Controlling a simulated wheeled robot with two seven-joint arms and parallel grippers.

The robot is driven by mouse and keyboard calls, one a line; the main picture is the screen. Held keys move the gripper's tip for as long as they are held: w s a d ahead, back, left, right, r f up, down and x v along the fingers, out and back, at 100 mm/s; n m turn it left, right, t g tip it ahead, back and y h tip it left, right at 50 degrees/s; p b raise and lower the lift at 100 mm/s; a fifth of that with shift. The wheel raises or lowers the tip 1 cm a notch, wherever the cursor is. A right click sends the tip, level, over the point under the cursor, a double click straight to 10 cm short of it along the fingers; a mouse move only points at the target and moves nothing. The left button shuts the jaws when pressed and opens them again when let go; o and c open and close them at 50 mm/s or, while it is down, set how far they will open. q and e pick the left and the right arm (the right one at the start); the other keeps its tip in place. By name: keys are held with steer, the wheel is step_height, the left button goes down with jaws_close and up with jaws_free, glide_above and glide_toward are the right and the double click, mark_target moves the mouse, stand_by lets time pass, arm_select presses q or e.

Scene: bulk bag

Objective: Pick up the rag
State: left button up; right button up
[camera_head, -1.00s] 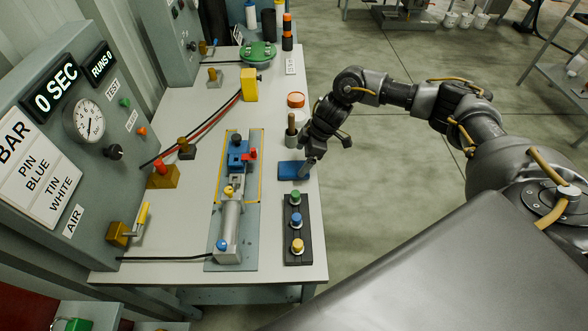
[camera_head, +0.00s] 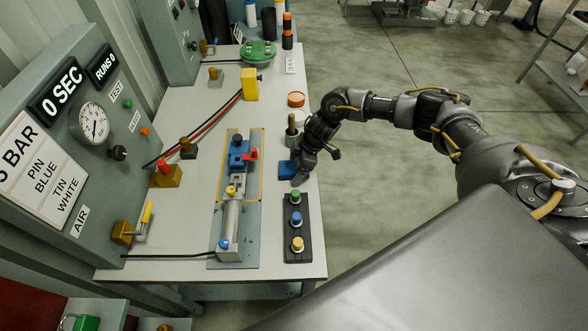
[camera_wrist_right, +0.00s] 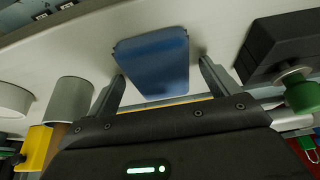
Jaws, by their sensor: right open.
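The rag (camera_head: 286,170) is a small flat blue cloth on the grey-white bench near its right edge. My right gripper (camera_head: 299,174) is low over the rag's right part and hides some of it in the head view. In the right wrist view the rag (camera_wrist_right: 153,62) lies between the two fingers of the right gripper (camera_wrist_right: 162,76). The fingers are spread to either side of it, and I cannot tell whether they touch it. My left gripper is not in view.
A block with green, blue and yellow buttons (camera_head: 290,249) stands close in front of the rag. A grey cup with a wooden handle (camera_head: 291,133) is just behind it. A clamp and cylinder fixture (camera_head: 236,190) is to the left. The bench edge is close on the right.

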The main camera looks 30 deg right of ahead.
mark_target(290, 169)
steer(key=c, duration=1.2)
steer(key=shift+o, duration=0.2)
steer(key=shift+r+b, duration=0.35)
steer(key=shift+r, duration=0.1)
steer(key=r, duration=0.1)
steer(key=r+b, duration=0.1)
steer(key=r, duration=0.1)
steer(key=shift+s+a+r, duration=0.1)
steer(key=shift+s+a, duration=0.1)
steer(key=shift+s, duration=0.15)
steer(key=s+a+r+b, duration=0.1)
steer(key=s+a+r, duration=0.1)
steer(key=s+r, duration=0.2)
steer(key=s+a+r, duration=0.2)
steer(key=s+r, duration=0.3)
steer(key=s, duration=0.3)
steer(key=shift+s+a+b, duration=0.25)
steer(key=shift+b, duration=0.1)
